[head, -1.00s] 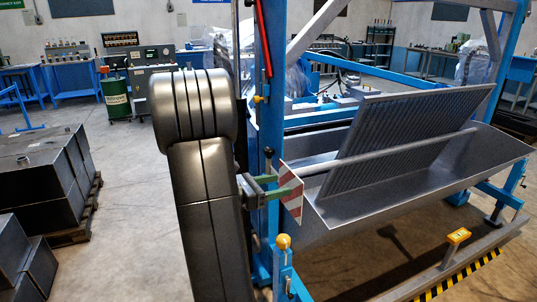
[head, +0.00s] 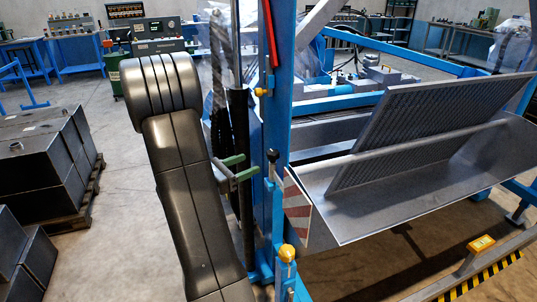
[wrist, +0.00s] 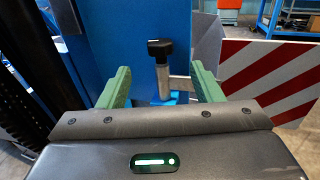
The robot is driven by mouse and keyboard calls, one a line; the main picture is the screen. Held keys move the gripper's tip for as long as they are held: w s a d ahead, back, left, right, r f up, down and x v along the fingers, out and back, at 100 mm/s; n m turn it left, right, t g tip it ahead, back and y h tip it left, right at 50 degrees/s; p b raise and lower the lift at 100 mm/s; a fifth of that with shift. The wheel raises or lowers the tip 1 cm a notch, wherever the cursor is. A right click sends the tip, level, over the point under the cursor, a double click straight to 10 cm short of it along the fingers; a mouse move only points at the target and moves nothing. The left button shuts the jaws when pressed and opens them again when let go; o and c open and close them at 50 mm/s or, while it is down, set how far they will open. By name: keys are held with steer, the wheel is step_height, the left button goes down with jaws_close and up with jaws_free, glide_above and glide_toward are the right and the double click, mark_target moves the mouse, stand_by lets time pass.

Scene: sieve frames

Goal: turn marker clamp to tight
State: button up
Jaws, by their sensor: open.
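The marker clamp (head: 272,158) is a black-capped silver stem on the side of the blue post, left of the red-and-white striped marker board (head: 297,207). In the wrist view, the clamp (wrist: 159,48) stands roughly upright beyond my fingers, centred between them in the picture. The striped board (wrist: 265,75) is to its right. My gripper (head: 251,164) has green fingers, spread apart with nothing between them. In the head view they end left of the clamp, with a small gap. The gripper (wrist: 160,69) is also open in the wrist view.
The blue post (head: 281,110) stands right beside the fingers. A grey metal trough with a slanted ribbed screen (head: 420,120) is to the right. Dark blocks on a pallet (head: 50,150) stand at left.

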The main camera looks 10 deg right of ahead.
mark_target(268, 153)
steer(key=p+x, duration=0.1)
steer(key=x, duration=0.8)
steer(key=shift+d, duration=0.1)
steer(key=shift+c, duration=0.3)
steer(key=c, duration=0.9)
steer(key=shift+w+m+g+h, duration=0.15)
steer(key=shift+m+g+h, duration=0.45)
steer(key=shift+g, duration=0.4)
steer(key=o, duration=1)
steer(key=shift+c, duration=0.2)
steer(key=b+v, duration=0.1)
steer(key=v, duration=1.3)
steer(key=shift+r+b, duration=0.2)
steer(key=shift+b, duration=0.1)
